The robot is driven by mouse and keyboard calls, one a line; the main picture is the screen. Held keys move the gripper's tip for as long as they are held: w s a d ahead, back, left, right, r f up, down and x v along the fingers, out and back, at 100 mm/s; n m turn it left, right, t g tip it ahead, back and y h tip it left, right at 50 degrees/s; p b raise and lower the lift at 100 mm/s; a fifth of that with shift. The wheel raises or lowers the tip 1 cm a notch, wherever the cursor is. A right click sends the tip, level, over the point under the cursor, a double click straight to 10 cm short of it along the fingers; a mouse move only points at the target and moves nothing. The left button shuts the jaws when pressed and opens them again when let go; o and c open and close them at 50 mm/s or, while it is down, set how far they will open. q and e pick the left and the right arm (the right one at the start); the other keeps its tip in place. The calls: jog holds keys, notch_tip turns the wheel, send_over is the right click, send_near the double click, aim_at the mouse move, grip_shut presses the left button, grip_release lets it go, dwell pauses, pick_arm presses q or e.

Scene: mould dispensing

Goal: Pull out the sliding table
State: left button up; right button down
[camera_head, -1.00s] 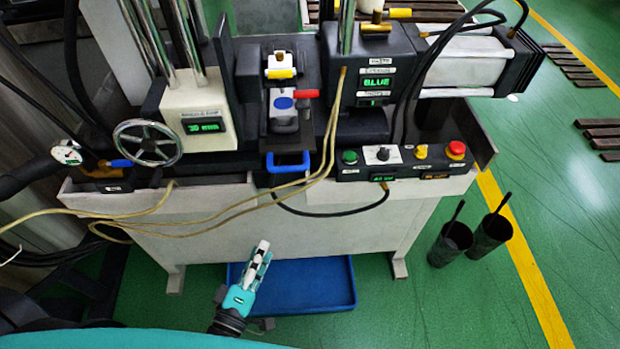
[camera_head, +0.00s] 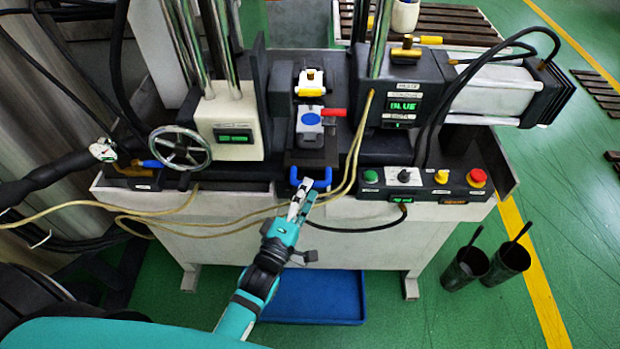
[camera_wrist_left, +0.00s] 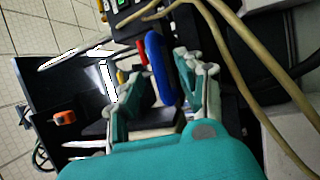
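The sliding table (camera_head: 312,158) is a dark plate at the front middle of the machine, with a blue loop handle (camera_head: 322,182) on its front edge. My left gripper (camera_head: 302,194) is at the handle's left front and hides part of it. In the left wrist view the blue handle (camera_wrist_left: 157,60) lies between the tips of my open left gripper (camera_wrist_left: 158,85), with gaps visible beside it. Whether either finger touches it, I cannot tell. A grey mould block with a blue oval (camera_head: 310,122) sits on the table. My right gripper is not in view.
Yellowish cables (camera_head: 350,165) hang close to the handle's right and run across the front. A handwheel (camera_head: 180,147) is at left and a button panel (camera_head: 425,181) at right. A blue tray (camera_head: 315,297) lies on the floor. Two black cans (camera_head: 465,268) stand at right.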

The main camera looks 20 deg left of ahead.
pick_arm(q)
jog(key=shift+w+d+r, duration=0.1)
jog(key=shift+w+r, duration=0.05)
jog(key=shift+w, duration=0.6)
jog(key=shift+w+d+r, duration=0.1)
jog(key=shift+w, duration=0.6)
jog(key=shift+c, duration=0.3)
grip_shut()
